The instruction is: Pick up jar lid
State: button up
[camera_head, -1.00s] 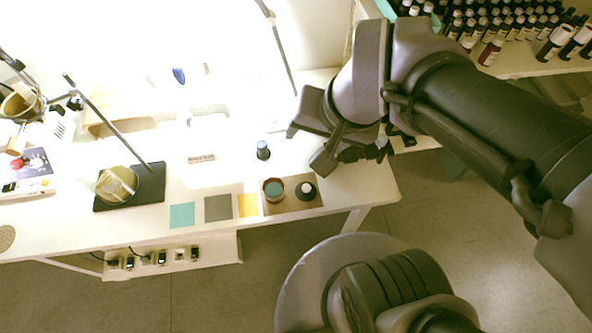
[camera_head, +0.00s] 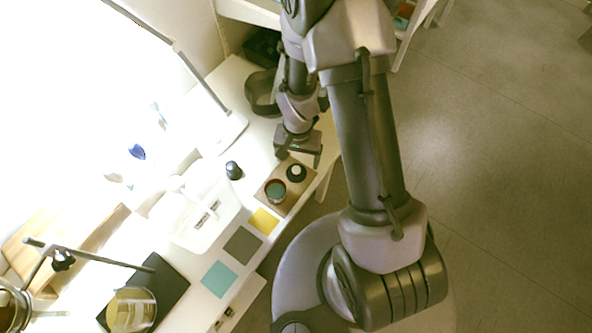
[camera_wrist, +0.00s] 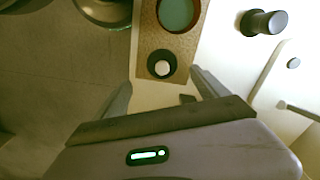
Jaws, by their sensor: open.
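The jar lid (camera_head: 296,173) looks like a dark round disc with a pale knob at its centre. It lies on a brown tray (camera_head: 277,207) next to an open jar (camera_head: 276,192) with teal contents. In the wrist view the lid (camera_wrist: 161,66) sits just ahead of the fingertips, on the near end of the tray (camera_wrist: 144,50), with the jar (camera_wrist: 177,14) beyond it. My gripper (camera_head: 300,155) is open and empty, with its fingers (camera_wrist: 163,88) spread on either side of the lid's line. I cannot tell its exact height above the lid.
A small dark bottle (camera_head: 233,170) stands on the white table near the tray; it also shows in the wrist view (camera_wrist: 264,22). Yellow, grey and teal squares (camera_head: 243,246) lie along the table's front edge. A lamp stand (camera_head: 222,135) rises behind.

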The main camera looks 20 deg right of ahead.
aim_at(297, 169)
jog(key=f+b, duration=0.1)
jog(key=f, duration=0.3)
jog(key=f+b, duration=0.1)
jog(key=f, duration=0.2)
jog(key=shift+w+a+f+b, duration=0.15)
jog(key=shift+w+f+b, duration=0.05)
jog(key=shift+f+b, duration=0.2)
jog(key=shift+r, duration=0.2)
jog(key=c, duration=1.4)
